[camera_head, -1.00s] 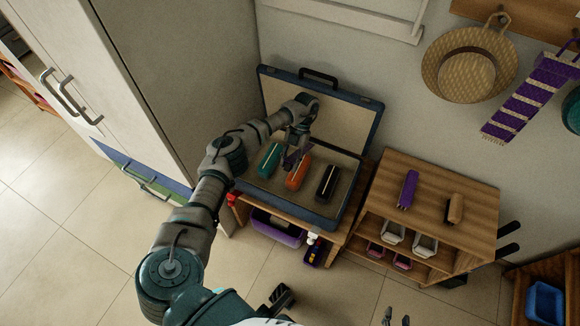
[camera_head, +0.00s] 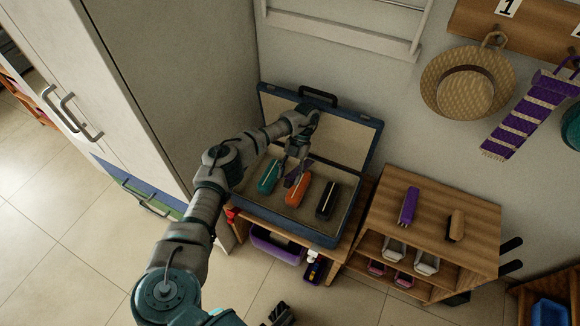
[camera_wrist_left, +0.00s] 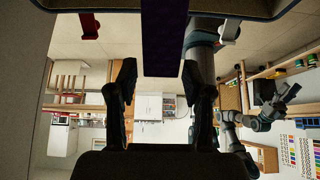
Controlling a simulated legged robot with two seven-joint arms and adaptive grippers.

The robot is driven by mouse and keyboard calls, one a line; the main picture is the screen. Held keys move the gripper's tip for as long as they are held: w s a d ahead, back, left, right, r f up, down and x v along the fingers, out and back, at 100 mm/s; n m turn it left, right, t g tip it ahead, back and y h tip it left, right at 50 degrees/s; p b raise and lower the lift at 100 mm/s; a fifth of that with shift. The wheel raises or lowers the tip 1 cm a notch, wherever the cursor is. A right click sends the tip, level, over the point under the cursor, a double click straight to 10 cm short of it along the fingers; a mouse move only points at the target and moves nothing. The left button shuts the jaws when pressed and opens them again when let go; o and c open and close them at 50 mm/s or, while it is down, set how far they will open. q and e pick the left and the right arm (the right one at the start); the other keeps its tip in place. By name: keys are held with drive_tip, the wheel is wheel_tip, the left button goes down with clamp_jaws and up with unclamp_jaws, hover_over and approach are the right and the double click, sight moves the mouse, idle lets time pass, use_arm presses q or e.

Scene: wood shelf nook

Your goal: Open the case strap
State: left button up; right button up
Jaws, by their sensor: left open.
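A dark blue case (camera_head: 285,230) lies with its lid (camera_head: 345,131) raised against the wall. My left gripper (camera_head: 293,168) reaches down into the case above the teal and orange items. In the left wrist view its two dark fingers (camera_wrist_left: 158,85) are apart, and the purple strap (camera_wrist_left: 163,45) shows beyond them, in line with the gap. I cannot tell whether they touch it.
In the case lie a teal item (camera_head: 268,177), an orange item (camera_head: 298,189) and a black item (camera_head: 327,200). A wooden shelf unit (camera_head: 430,185) stands to the right, with a purple item (camera_head: 409,206) on top. A tall cabinet (camera_head: 180,80) stands close on the left.

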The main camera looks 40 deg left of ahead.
use_arm(q)
wheel_tip(320, 180, up, 7)
drive_tip(key=shift+w, duration=0.1)
